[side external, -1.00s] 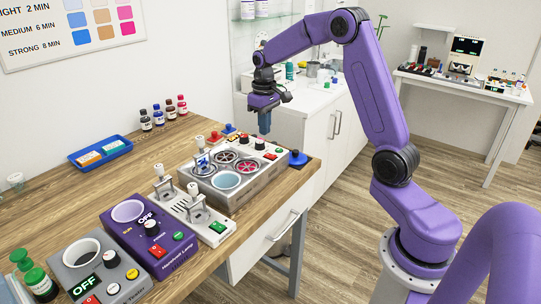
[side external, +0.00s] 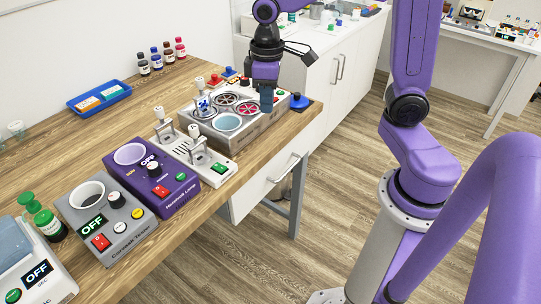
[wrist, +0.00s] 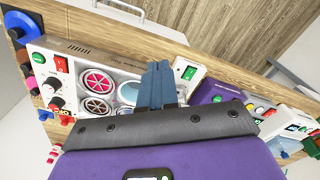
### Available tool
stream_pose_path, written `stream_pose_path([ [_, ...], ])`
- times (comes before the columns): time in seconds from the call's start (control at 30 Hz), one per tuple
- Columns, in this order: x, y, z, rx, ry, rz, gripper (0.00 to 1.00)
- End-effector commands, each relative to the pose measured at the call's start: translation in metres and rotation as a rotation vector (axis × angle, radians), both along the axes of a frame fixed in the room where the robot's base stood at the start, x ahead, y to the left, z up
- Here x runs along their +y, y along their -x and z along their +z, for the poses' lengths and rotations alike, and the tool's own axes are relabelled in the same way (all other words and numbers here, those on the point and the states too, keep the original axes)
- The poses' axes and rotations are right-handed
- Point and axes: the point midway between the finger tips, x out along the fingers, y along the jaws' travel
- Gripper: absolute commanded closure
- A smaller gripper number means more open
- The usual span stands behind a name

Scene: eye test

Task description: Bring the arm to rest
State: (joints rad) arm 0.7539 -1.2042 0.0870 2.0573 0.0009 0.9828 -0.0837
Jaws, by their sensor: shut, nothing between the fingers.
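My gripper (side external: 266,104) points down in the side view, with its blue fingers in front of the right end of a grey console (side external: 247,138) on the bench. The fingers are shut together with nothing between them. In the wrist view, the gripper (wrist: 157,66) shows as two blue fingers side by side, overlapping the console's pale blue round well. I cannot tell the exact gap between fingertips and console.
A blue knob (side external: 300,101) stands at the bench's right corner. Open floor (side external: 340,190) lies right of the bench.

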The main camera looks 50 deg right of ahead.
Motion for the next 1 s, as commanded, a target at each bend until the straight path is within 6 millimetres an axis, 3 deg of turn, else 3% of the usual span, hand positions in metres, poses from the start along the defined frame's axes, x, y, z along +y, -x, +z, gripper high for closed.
stream_pose_path([
  [0.2, 0.027, 0.079, 0.0, -0.006, -0.005, 0.214, 1.0],
  [0.5, 0.025, 0.171, -0.009, -0.01, -0.011, 0.474, 1.0],
  [0.7, 0.017, 0.196, -0.014, -0.011, -0.013, 0.554, 1.0],
  [1.0, 0.016, 0.2, -0.015, -0.009, -0.013, 0.565, 1.0],
])
